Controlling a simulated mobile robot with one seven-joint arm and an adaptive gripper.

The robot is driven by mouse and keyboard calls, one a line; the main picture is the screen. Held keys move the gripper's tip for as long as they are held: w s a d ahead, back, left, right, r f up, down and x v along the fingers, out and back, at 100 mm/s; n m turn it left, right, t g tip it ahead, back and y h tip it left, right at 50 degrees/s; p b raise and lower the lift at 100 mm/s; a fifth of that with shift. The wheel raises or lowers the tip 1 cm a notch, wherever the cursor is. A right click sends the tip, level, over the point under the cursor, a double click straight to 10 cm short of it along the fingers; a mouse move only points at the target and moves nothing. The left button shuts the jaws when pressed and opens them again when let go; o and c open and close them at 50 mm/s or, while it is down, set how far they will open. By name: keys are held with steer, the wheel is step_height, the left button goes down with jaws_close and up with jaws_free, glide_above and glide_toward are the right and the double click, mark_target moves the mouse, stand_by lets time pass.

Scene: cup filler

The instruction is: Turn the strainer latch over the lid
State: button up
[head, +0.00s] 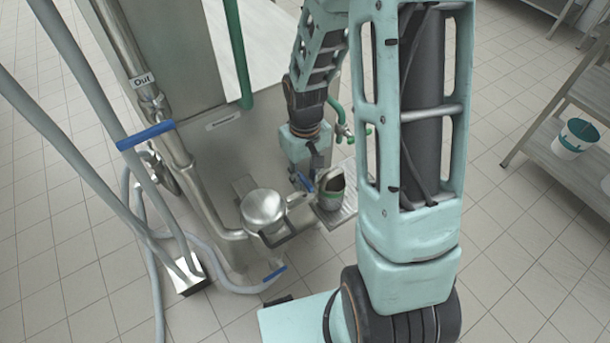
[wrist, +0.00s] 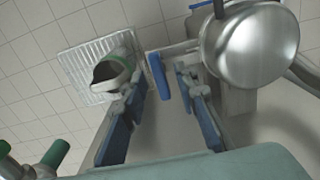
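The strainer's round steel lid (head: 263,208) sits on the pipe at the foot of the steel machine. A dark bar (head: 283,236), which may be the latch, runs along the lid's near side. The lid (wrist: 250,45) fills the upper right of the wrist view, where a dark blue-tipped bar (wrist: 208,4) shows at its top left edge. My gripper (wrist: 160,88) is open and empty, with its blue-padded fingers apart, to the left of the lid. In the head view my gripper is small and partly hidden near the tray.
A blue lever (wrist: 158,76) lies just beyond my fingertips. Grey hoses (head: 75,150) hang at left. A shelf with a bucket (head: 575,138) stands at right. Tiled floor is clear between.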

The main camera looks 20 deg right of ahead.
mark_target(305, 180)
step_height(305, 180, up, 12)
stand_by(0.5)
steer(key=shift+f, duration=0.1)
stand_by(0.4)
